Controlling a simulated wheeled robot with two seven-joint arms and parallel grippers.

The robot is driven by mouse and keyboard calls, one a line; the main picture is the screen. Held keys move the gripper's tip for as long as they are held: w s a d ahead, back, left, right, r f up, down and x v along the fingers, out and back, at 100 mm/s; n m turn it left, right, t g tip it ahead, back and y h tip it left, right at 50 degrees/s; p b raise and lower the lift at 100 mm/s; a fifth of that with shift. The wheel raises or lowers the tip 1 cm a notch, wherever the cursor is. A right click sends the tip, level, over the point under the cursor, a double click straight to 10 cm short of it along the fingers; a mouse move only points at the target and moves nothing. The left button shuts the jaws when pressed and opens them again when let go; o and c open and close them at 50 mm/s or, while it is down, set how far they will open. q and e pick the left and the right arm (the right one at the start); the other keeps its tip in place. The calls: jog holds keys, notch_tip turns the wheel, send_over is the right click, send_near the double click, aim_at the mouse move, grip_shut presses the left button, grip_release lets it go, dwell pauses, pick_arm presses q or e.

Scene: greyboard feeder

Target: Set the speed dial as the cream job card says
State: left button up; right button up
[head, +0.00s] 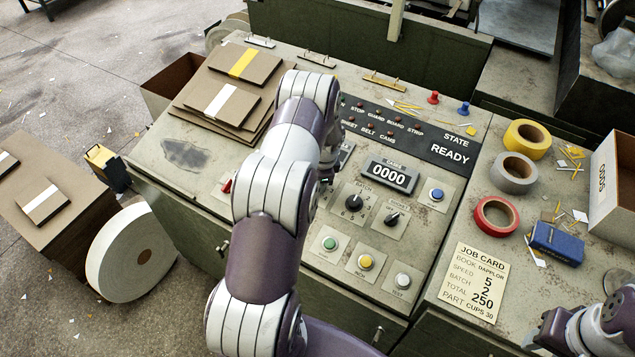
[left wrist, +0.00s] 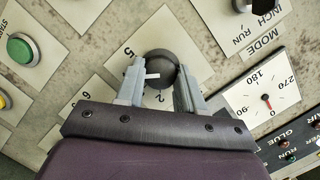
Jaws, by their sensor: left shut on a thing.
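The cream job card (head: 474,283) lies at the right of the console and reads speed 5, batch 2, total 250. In the left wrist view, my left gripper (left wrist: 160,85) is shut on a dark round dial knob (left wrist: 162,66). The knob's white pointer mark points left in that picture, toward one finger. A 5 shows up-left of the knob and a 2 below it; other numbers are partly hidden. In the head view, my left arm covers this dial and the fingertips. My right gripper (head: 562,333) is at the lower right corner, away from the controls, its fingers unclear.
The batch dial (head: 354,203), another selector (head: 392,218) and several push buttons (head: 365,262) sit close to the left gripper. Tape rolls (head: 496,216) and a blue box (head: 556,242) lie on the right.

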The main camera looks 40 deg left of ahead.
pick_arm(q)
jog(key=m, duration=0.1)
jog(key=m+b, duration=0.1)
jog(key=m, duration=0.1)
jog(key=shift+w+r+m+t+y, duration=0.2)
jog(key=shift+m+t+y, duration=0.1)
jog(key=shift+t+y, duration=0.1)
jog(key=shift+m+t+b, duration=0.5)
jog(key=shift+m+b, duration=0.1)
jog(key=shift+m, duration=1.2)
jog(key=shift+s, duration=0.1)
jog(key=o, duration=1)
jog(key=shift+o, duration=0.2)
jog(key=shift+s+d, duration=0.1)
jog(key=shift+s, duration=0.05)
